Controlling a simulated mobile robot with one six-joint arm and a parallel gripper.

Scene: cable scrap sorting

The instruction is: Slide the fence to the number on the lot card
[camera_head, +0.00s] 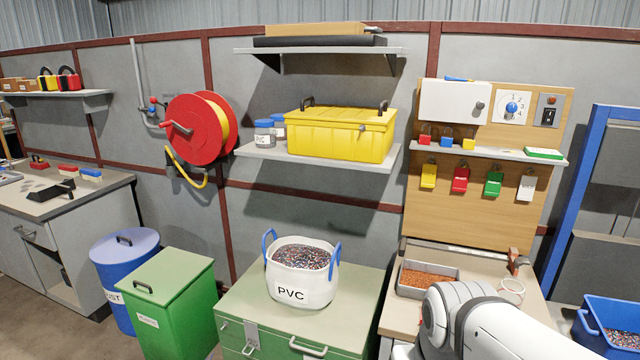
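I cannot make out a fence or a lot card with a readable number in this view. A dark tool (52,190) lies on the left bench (95,195), too small to tell what it is. On the right, a wooden board (483,217) carries a round dial (513,107) with small numerals and a blue knob. Coloured tags hang below its shelf. My white arm enters at the lower right, in front of the right bench (398,318), and hides part of it. My gripper is not in view.
A metal tray (430,268) of copper-coloured granules sits on the right bench. A white PVC bag (301,284) stands on a green chest (250,318). A green bin (172,305), a blue drum (128,262) and a blue crate (600,312) stand on the floor.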

